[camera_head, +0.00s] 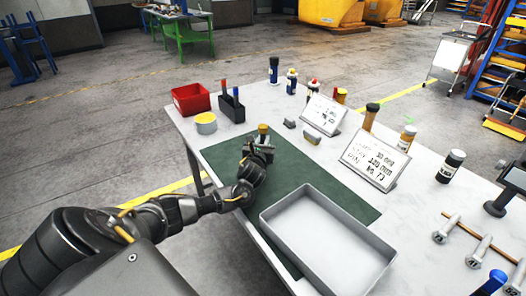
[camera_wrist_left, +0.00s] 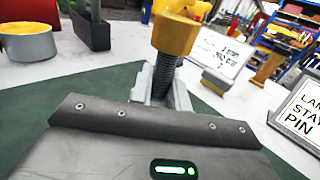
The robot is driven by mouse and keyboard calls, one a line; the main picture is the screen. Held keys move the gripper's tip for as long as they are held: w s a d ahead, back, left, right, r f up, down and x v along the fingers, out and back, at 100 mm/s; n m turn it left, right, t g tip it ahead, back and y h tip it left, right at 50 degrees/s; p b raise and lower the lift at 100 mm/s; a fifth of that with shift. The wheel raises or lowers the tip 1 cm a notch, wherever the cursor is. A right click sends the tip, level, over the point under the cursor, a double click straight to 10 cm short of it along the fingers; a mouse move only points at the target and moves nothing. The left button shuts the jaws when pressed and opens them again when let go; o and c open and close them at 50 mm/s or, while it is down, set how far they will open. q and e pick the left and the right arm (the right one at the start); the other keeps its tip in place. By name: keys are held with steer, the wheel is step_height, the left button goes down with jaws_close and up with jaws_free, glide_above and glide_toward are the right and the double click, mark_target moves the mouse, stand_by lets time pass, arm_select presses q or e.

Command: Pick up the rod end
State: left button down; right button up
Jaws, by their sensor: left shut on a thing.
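The rod end (camera_head: 263,129) has a yellow head and shows above my left gripper in the head view. My right gripper is not in view.
A grey tray (camera_head: 272,214) lies at the mat's near side. A red bin (camera_head: 191,98), a round tin (camera_head: 206,123) and a black holder (camera_head: 232,107) stand left. Sign plates (camera_head: 375,159), bottles and a small yellow-and-grey block (camera_head: 313,135) are right. Open mat surrounds the gripper.

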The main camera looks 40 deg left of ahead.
arm_select(q)
steer(key=shift+r, duration=0.15)
steer(key=shift+r, duration=0.15)
step_height(320, 180, up, 2)
steer(key=shift+w+b, duration=0.1)
steer(key=shift+b, duration=0.35)
steer(key=s+d+r+p, duration=0.2)
steer(key=s+r, duration=0.3)
steer(key=s, duration=0.1)
steer(key=s+d+r+p, duration=0.2)
steer(key=s+r+p, duration=0.1)
steer(key=s+r, duration=0.2)
steer(key=shift+s+d+r+p, duration=0.3)
steer(key=shift+s+p, duration=0.05)
steer(key=shift+s, duration=0.8)
